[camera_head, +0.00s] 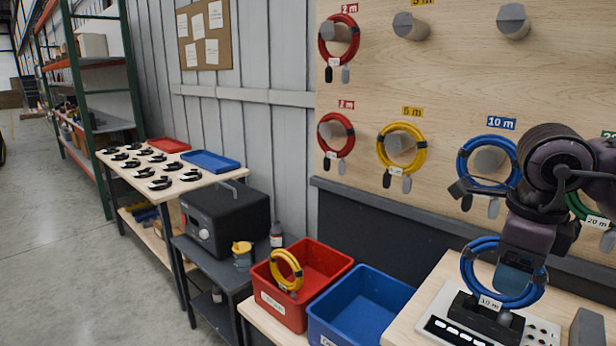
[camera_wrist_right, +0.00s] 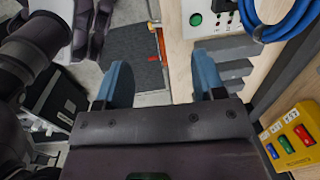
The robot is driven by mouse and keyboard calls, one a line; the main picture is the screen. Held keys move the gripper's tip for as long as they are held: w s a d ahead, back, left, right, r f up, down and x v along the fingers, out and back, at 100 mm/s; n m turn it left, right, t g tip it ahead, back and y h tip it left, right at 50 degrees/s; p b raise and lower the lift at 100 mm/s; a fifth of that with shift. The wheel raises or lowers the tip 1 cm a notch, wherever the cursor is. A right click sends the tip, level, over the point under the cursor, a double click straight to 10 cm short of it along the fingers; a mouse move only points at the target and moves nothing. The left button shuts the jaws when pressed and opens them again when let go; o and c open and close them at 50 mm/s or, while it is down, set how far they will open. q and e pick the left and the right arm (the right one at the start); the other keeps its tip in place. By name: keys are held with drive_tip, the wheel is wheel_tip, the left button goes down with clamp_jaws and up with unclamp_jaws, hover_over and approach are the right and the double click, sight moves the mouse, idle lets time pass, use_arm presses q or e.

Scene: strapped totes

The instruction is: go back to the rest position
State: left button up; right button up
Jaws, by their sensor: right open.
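My right gripper (camera_head: 515,280) is at the right of the head view, pointing down in front of a blue cable coil (camera_head: 466,268) tagged 10 m. That coil stands upright on a black holder (camera_head: 470,318) of a white device. In the right wrist view my right gripper (camera_wrist_right: 164,82) is open, with two blue fingertips and nothing between them. A blue coil (camera_wrist_right: 262,30) shows at the upper right there, beyond and apart from the fingers. My left gripper is in neither view.
A pegboard (camera_head: 450,75) behind holds red, yellow, blue and green coils. A red bin (camera_head: 325,261) with a yellow coil and an empty blue bin (camera_head: 360,310) stand left of the device. A yellow button box (camera_wrist_right: 292,140) is at the wrist view's right. Floor (camera_head: 60,240) is clear at left.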

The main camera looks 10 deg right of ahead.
drive_tip(key=a+f+m+t+y, duration=0.2)
drive_tip(key=a+f+m+y, duration=0.4)
drive_tip(key=a+y, duration=0.35)
drive_tip(key=a+f+m+t+y, duration=0.2)
drive_tip(key=a+f+m+y, duration=0.3)
drive_tip(key=a+y, duration=0.4)
drive_tip(key=d+f+m+t+h, duration=0.55)
drive_tip(key=f+m, duration=0.25)
drive_tip(key=m, duration=0.3)
drive_tip(key=d+f+m+t+h, duration=0.4)
drive_tip(key=f+m+t+h, duration=0.25)
drive_tip(key=m, duration=0.45)
drive_tip(key=s+d+f+m+g+h, duration=0.1)
drive_tip(key=s+f+m+g+h, duration=0.2)
drive_tip(key=s+f+m, duration=0.2)
drive_tip(key=s+d+f+m+g+h, duration=0.1)
drive_tip(key=s+f+m+g+h, duration=0.2)
drive_tip(key=f, duration=0.9)
drive_tip(key=s+m, duration=0.2)
drive_tip(key=s, duration=0.1)
drive_tip(key=shift+s+d+f, duration=0.15)
drive_tip(key=shift+s+d, duration=0.05)
drive_tip(key=shift+s, duration=0.2)
